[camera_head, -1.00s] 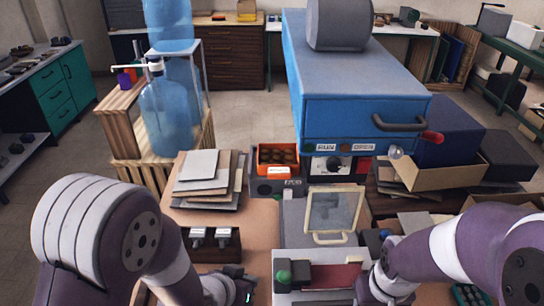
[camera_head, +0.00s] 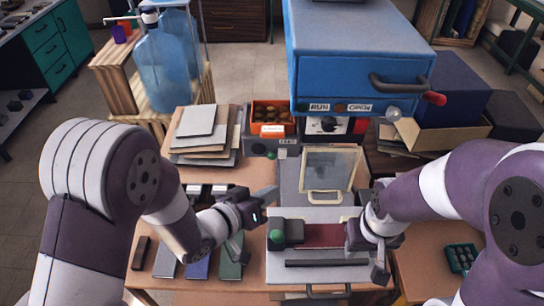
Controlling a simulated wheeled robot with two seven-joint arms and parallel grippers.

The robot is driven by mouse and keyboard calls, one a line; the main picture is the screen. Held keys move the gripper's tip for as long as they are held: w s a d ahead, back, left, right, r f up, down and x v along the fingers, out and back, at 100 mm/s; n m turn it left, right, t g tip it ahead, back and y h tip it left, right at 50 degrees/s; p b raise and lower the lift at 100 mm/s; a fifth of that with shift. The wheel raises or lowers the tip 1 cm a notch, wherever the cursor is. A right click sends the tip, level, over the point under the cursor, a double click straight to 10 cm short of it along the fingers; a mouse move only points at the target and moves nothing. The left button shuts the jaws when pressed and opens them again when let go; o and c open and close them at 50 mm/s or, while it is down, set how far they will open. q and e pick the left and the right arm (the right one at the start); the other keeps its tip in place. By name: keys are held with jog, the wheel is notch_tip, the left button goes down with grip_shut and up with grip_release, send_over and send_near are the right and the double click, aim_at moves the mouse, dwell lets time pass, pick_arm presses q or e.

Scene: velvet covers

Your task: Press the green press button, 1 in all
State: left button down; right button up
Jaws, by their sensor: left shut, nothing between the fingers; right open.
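A green domed button (camera_head: 277,236) sits on a dark block (camera_head: 294,231) at the left end of a light grey machine plate (camera_head: 322,213). My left gripper (camera_head: 252,213) is shut and empty, just left of and above the button in the head view, with a visible gap between them. My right gripper (camera_head: 372,248) is open, at the right end of the same plate beside a dark red strip (camera_head: 325,235). Its fingers are partly hidden by its own wrist.
A framed clear panel (camera_head: 329,170) stands behind the plate. A blue cabinet (camera_head: 362,60) overhangs the back. Stacked boards (camera_head: 205,135) and an orange bin (camera_head: 272,115) are at back left. Coloured slabs (camera_head: 198,263) lie at front left. A green keypad (camera_head: 461,258) is at right.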

pick_arm(q)
jog(key=w, duration=0.7)
dwell(2.0)
jog(key=shift+w, duration=0.4)
jog(key=shift+w, duration=0.55)
dwell(0.8)
jog(key=shift+s, duration=0.1)
jog(key=shift+s+p, duration=0.3)
jog(key=shift+s, duration=0.55)
jog(key=s, duration=0.5)
